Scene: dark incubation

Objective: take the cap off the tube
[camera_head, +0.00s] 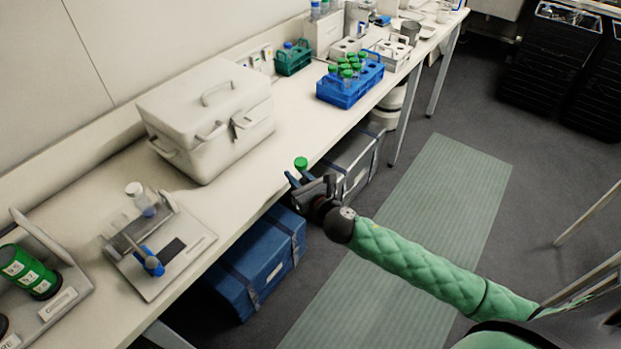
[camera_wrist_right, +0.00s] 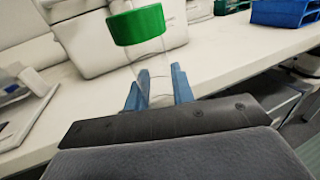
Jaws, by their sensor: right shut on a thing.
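A clear tube (camera_wrist_right: 151,60) with a green cap (camera_wrist_right: 136,25) stands upright between the blue fingers of my right gripper (camera_wrist_right: 158,88). The cap is on the tube, above the fingers. In the head view the green cap (camera_head: 301,163) shows just above my right gripper (camera_head: 300,181), which is at the bench's front edge. My right gripper is shut on the tube; most of the tube is hard to make out in the head view. My left gripper is not in view.
A white lidded box (camera_head: 205,125) stands behind on the bench (camera_head: 295,120). A blue rack (camera_head: 345,92) with several green-capped tubes is farther along. A device with a white-capped bottle (camera_head: 140,198) stands at left. Blue (camera_head: 262,262) and grey cases are under the bench.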

